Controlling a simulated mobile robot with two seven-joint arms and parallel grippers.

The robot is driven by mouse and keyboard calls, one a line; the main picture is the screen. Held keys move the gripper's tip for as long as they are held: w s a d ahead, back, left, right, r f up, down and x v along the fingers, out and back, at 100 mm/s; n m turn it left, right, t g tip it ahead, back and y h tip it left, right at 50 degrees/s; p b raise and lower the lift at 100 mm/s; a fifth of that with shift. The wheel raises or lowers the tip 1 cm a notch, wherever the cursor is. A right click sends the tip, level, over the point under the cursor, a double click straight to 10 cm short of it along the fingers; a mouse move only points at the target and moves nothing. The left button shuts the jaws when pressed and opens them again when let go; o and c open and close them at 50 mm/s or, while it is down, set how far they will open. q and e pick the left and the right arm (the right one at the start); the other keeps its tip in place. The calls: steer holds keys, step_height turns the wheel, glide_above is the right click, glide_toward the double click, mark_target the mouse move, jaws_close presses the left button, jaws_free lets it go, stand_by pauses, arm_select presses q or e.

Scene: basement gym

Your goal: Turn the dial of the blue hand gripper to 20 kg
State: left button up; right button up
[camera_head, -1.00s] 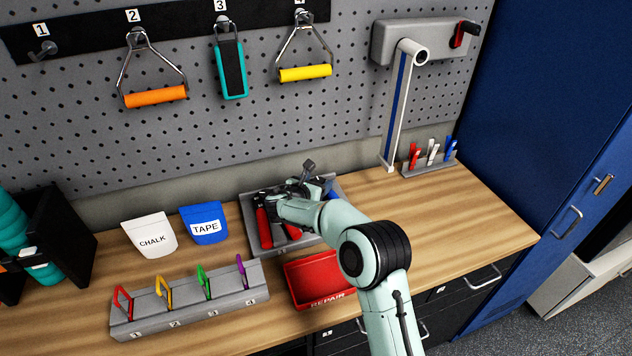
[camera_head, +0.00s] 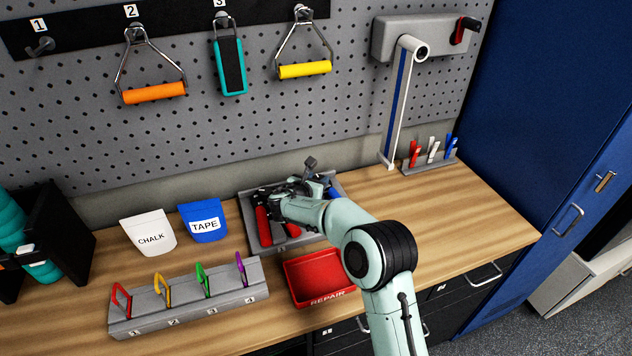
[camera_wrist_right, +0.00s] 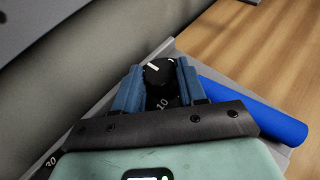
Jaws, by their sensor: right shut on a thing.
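The blue hand gripper lies in the grey tray (camera_head: 250,232) at the back of the bench, mostly hidden by my right arm. Its blue handle (camera_wrist_right: 255,115) shows at the right in the right wrist view. My right gripper (camera_head: 308,186) is over the tray. In the right wrist view my right gripper (camera_wrist_right: 158,88) has its two blue-padded fingers on either side of a black dial (camera_wrist_right: 160,72) with a white mark, shut on it. A "10" shows just below the dial, between the fingers; the "20" is not visible. My left gripper is not in view.
A red hand gripper (camera_head: 264,226) lies in the same tray, left of my wrist. A red REPAIR bin (camera_head: 320,278) stands in front, a numbered rack (camera_head: 190,300) and CHALK and TAPE pouches to the left.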

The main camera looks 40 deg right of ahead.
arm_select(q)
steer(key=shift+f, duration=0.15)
